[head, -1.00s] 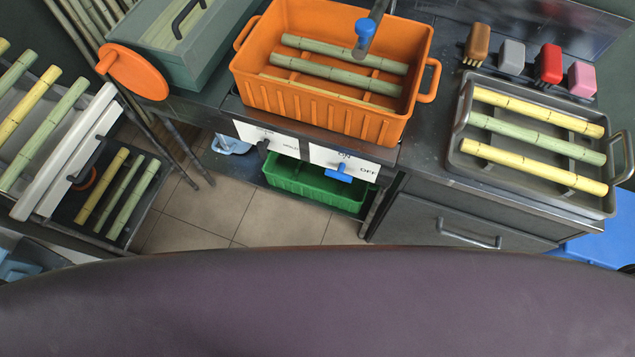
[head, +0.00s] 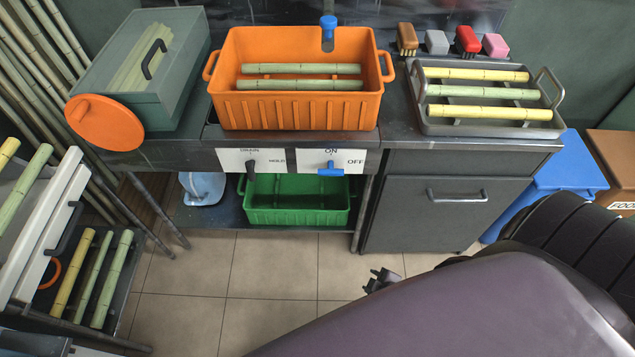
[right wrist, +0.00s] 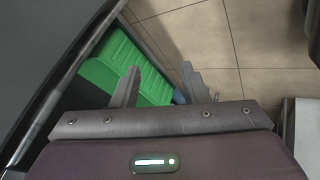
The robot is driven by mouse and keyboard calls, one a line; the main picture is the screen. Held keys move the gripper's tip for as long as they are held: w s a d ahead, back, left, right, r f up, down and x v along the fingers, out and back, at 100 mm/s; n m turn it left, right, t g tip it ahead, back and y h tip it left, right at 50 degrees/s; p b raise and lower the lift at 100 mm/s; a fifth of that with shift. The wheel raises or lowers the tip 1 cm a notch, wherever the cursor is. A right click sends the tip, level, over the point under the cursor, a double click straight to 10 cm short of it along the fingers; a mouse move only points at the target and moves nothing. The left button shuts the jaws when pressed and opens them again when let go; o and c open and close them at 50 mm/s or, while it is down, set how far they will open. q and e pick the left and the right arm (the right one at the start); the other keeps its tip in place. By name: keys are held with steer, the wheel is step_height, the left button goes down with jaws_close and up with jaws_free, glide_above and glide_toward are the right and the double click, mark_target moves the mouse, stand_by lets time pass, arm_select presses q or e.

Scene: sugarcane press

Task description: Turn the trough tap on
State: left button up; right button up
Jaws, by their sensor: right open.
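The blue tap handle (head: 330,169) sits on a white plate (head: 349,156) marked ON at the top and OFF at the right, on the counter front below the orange trough (head: 300,111). Its blue bar lies level. A blue-topped spout (head: 328,28) stands behind the trough. My right gripper (head: 382,278) is low over the floor, below and right of the handle and apart from it. In the right wrist view it is open and empty (right wrist: 160,86), with a green crate beyond its fingers. The tap handle does not show there. My left gripper is not in view.
A black drain lever (head: 251,168) is left of the tap plate. The green crate (head: 297,216) sits on the shelf below. A drawer cabinet (head: 440,209) stands right, under a grey tray (head: 475,128) of cane. Bare floor (head: 270,268) lies in front.

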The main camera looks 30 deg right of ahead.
steer(key=w+d+r+n+t+b, duration=0.3)
steer(key=w+r+n+t+b, duration=0.15)
steer(key=w, duration=0.45)
steer(key=n+t+y+b, duration=0.65)
steer(key=n+b, duration=0.25)
steer(key=n, duration=0.2)
glide_toward(331, 173)
steer(key=w+a+f, duration=0.1)
steer(key=w, duration=0.2)
steer(key=shift+t+h, duration=0.3)
steer(key=shift+h, duration=0.15)
steer(key=x, duration=0.7)
steer(key=shift+a+r, duration=0.1)
steer(key=shift+r, duration=0.05)
steer(key=shift+w+a, duration=0.15)
steer(key=shift+w, duration=0.3)
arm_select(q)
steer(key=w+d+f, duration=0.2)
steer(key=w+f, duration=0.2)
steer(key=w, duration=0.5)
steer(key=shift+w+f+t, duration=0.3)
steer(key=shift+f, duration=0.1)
arm_select(e)
jaws_close()
